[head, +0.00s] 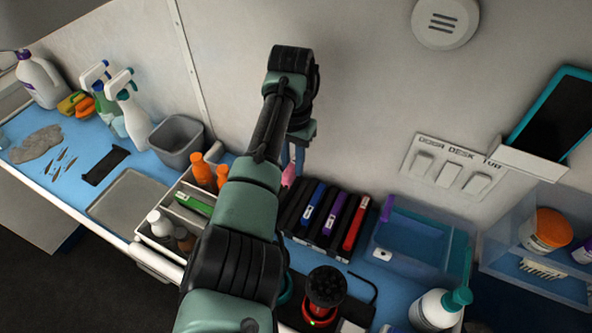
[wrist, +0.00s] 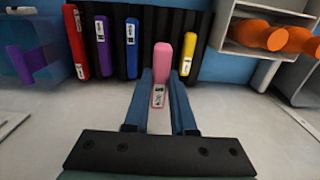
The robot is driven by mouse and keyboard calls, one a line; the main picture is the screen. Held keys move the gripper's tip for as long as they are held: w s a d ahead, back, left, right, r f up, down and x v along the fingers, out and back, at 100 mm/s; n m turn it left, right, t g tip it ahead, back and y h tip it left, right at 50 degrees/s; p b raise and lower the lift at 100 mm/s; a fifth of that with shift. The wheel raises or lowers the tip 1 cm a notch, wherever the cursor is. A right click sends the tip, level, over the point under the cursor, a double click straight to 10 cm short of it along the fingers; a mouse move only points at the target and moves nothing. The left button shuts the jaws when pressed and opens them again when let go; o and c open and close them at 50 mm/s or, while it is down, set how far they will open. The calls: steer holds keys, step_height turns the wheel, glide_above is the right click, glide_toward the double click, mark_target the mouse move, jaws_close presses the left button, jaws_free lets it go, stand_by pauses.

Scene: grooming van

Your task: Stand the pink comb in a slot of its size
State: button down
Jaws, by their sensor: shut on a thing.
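The pink comb (wrist: 161,65) is between the two fingers of my gripper (wrist: 161,88), which is shut on it. It lies between the blue comb (wrist: 131,45) and the yellow comb (wrist: 186,55) in the wrist view, in line with the black slotted rack (wrist: 148,22). I cannot tell whether its end is inside a slot. In the head view, the pink comb (head: 289,174) shows at the left end of the rack (head: 296,226), below my gripper (head: 295,150). The blue (head: 312,203), purple (head: 335,214) and red (head: 354,229) combs stand in the rack. My arm hides part of it.
A white caddy (head: 150,238) with bottles and a green item (head: 193,204) stands left of the rack. A clear blue bin (head: 425,245) stands on its right. A red-based clipper (head: 323,292) is in front. The wall is close behind.

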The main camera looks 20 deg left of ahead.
mark_target(292, 173)
steer(key=f, duration=0.1)
steer(key=f+b, duration=0.1)
steer(key=shift+s+f, duration=0.2)
steer(key=shift+f, duration=0.15)
steer(key=shift+w+f, duration=0.15)
steer(key=shift+f, duration=0.3)
step_height(292, 173, down, 6)
steer(key=b, duration=0.6)
steer(key=shift+b, duration=0.35)
steer(key=shift+f, duration=0.6)
steer(key=c, duration=0.7)
jaws_free()
steer(key=shift+r, duration=0.1)
step_height(292, 173, up, 13)
